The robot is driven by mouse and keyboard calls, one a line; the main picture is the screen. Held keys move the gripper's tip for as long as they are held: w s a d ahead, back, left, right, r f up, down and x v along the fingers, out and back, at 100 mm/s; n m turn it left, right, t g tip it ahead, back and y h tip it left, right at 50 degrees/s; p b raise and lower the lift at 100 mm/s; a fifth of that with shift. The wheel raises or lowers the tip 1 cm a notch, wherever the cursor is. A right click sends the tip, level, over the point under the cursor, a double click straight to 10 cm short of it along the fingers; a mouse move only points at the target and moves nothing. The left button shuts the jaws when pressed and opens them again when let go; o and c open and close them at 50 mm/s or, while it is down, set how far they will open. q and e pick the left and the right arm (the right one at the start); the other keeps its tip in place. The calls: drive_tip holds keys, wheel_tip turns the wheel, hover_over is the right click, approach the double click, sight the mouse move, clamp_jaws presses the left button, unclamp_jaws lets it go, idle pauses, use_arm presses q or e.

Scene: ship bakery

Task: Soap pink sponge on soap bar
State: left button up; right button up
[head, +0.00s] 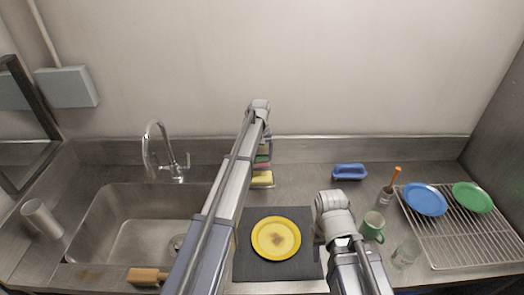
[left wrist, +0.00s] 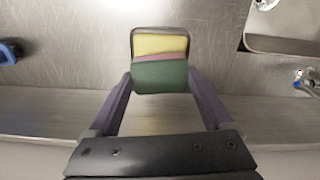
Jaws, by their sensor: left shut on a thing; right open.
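A wire holder (left wrist: 133,42) has a yellow block (left wrist: 160,44), a pink sponge (left wrist: 160,57) and a green block (left wrist: 160,77) in a row. They show in the head view as yellow (head: 262,181), a pink strip (head: 264,167) and green (head: 263,158). My left gripper (left wrist: 160,73) is shut with its fingers on the two sides of the green block, pink just beyond it. My right gripper (head: 318,246) is open beside the dark mat, mostly hidden by its arm. I cannot pick out a soap bar for certain.
A yellow plate (head: 276,238) with a brown stain lies on a dark mat (head: 300,272). The sink (head: 120,215) is left. A blue-handled brush (head: 349,172), green mug (head: 372,228), glass (head: 406,254) and rack (head: 460,245) with plates are right.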

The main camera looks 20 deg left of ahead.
drive_tip(key=shift+f, duration=0.1)
use_arm(q)
wheel_tip(320, 180, down, 6)
drive_tip(key=b, duration=0.6)
use_arm(e)
wheel_tip(320, 180, down, 6)
use_arm(q)
drive_tip(key=shift+f+b, duration=0.55)
use_arm(e)
drive_tip(key=shift+f, duration=0.5)
idle(0.8)
use_arm(q)
drive_tip(key=shift+r, duration=0.1)
use_arm(e)
drive_tip(key=shift+r, duration=0.1)
idle(0.4)
use_arm(q)
wheel_tip(320, 180, up, 7)
drive_tip(key=p, duration=0.7)
use_arm(e)
wheel_tip(320, 180, up, 7)
drive_tip(key=shift+s, duration=0.1)
